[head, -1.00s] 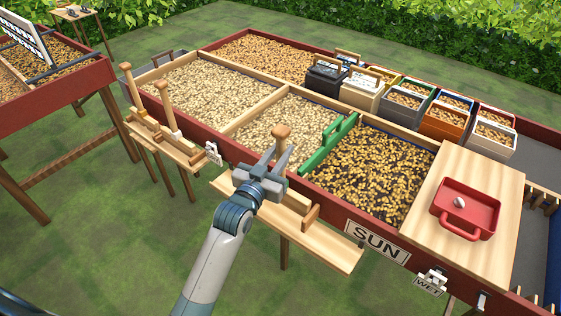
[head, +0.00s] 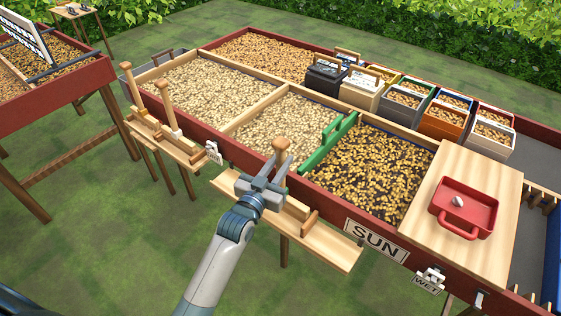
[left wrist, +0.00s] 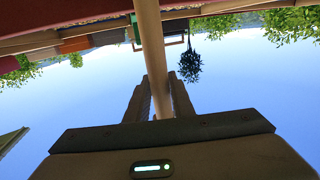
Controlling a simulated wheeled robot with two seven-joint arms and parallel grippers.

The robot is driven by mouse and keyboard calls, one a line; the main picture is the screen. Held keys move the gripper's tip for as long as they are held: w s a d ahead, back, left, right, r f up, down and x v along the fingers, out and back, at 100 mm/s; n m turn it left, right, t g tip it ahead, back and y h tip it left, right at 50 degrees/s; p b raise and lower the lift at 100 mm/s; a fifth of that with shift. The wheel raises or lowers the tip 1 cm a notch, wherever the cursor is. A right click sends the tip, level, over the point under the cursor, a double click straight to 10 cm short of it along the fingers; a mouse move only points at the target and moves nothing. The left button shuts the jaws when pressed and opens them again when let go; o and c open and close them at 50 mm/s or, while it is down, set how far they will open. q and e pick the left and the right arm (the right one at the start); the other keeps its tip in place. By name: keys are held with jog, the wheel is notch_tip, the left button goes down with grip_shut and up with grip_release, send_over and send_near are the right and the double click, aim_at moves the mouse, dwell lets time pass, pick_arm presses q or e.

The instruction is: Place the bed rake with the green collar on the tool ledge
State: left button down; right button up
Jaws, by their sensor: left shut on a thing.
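My left gripper (head: 273,181) is shut on an upright wooden rake handle (head: 281,146) with a rounded knob on top. The handle stands over the near wooden tool ledge (head: 325,245) along the bed's front. In the left wrist view, the pale handle (left wrist: 149,45) runs between the two fingers. The rake's lower end and collar are hidden by my gripper, so I cannot tell the collar's colour or whether the rake touches the ledge. My right gripper is not in view.
Two other wooden-handled tools (head: 164,100) stand on a left ledge (head: 185,150). A green divider (head: 325,150) crosses the bean bed behind my gripper. A red scoop (head: 465,210) lies on a board at right. Grass is open in front.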

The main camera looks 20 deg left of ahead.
pick_arm(q)
jog(key=c, duration=1.6)
grip_release()
jog(key=shift+f, duration=0.1)
jog(key=shift+c, duration=0.2)
jog(key=shift+o, duration=0.5)
jog(key=shift+r, duration=0.2)
jog(key=shift+s+a+f, duration=0.1)
jog(key=shift+s+f, duration=0.05)
jog(key=shift+s, duration=0.45)
jog(key=s+a+b, duration=0.1)
jog(key=s+b, duration=0.1)
jog(key=s, duration=0.8)
jog(key=shift+s+a+b, duration=0.3)
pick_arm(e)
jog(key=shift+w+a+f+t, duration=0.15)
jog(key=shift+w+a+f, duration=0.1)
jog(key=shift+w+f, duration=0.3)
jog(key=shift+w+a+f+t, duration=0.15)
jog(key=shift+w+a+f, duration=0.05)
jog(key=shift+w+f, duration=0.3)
